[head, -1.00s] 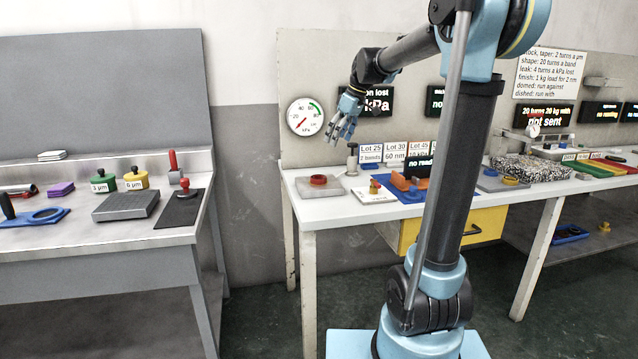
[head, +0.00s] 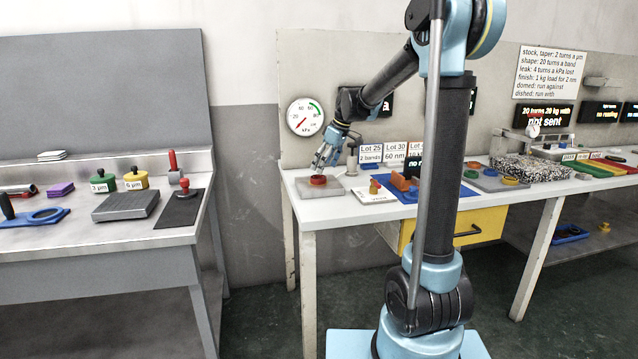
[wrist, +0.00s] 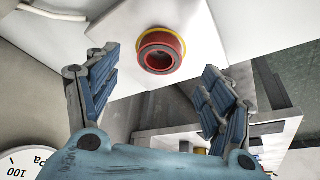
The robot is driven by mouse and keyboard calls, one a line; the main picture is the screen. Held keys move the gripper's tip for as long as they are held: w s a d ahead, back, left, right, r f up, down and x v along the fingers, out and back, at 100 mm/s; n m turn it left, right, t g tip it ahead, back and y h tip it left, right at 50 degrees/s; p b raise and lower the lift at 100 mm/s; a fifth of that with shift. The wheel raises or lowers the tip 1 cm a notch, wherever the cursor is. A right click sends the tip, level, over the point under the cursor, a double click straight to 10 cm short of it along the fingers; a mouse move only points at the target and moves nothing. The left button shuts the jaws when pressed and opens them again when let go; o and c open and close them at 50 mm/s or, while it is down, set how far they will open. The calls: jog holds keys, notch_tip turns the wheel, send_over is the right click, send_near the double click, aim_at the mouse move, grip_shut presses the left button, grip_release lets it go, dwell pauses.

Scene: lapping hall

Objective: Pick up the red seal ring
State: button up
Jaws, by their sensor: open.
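The red seal ring (head: 317,180) sits on a light grey square block (head: 331,192) at the left end of the white table. In the wrist view the red ring (wrist: 160,51) shows a dark hollow middle, with a yellow band around its far edge. My gripper (head: 324,162) is just above the ring. In the wrist view the gripper (wrist: 158,80) is open, its blue fingers apart on either side, and the ring lies between and beyond the fingertips. Nothing is between the fingers, and no contact with the ring shows.
A round pressure gauge (head: 305,117) is on the panel behind. A small dark-topped tool (head: 352,158) stands close right of the gripper. A white card (head: 374,196) and an orange part (head: 403,181) on a blue mat lie further right. The table's left edge is close by.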

jog(key=shift+x, duration=2.65)
jog(key=shift+w+a+r, duration=0.1)
jog(key=shift+w+a, duration=0.05)
jog(key=shift+a, duration=0.05)
jog(key=c, duration=1.2)
